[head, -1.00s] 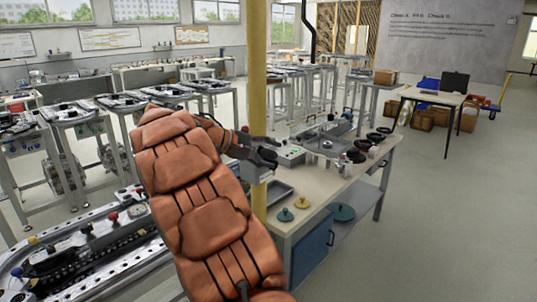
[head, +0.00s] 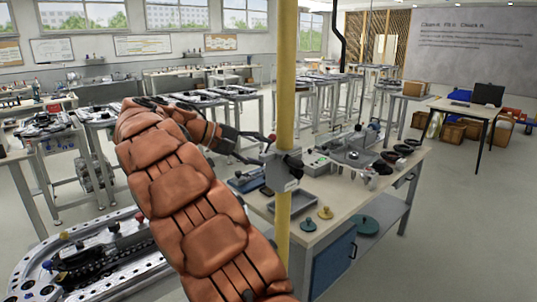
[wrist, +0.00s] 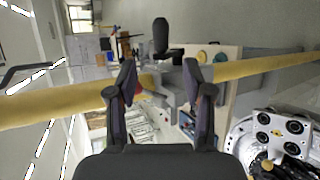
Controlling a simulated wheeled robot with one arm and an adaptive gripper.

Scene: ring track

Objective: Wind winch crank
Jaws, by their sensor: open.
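The winch (head: 281,172) is a small grey box fixed on a yellow upright pole (head: 286,80), with dark parts at its right side. In the wrist view the pole crosses the picture sideways, and the winch (wrist: 174,78) sits on it. A black crank grip (wrist: 160,36) stands out from the winch, above and between my fingertips in the picture. My gripper (head: 268,149) is open at the pole, just left of the winch. In the wrist view my gripper (wrist: 160,82) has its fingers apart, with nothing clearly held. Whether a finger touches the winch cannot be told.
A workbench (head: 342,208) with trays, green and yellow discs and small parts stands behind the pole. A rail-like track (head: 90,260) lies at the lower left. Several metal stands fill the left and back. The floor (head: 450,230) at right is clear.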

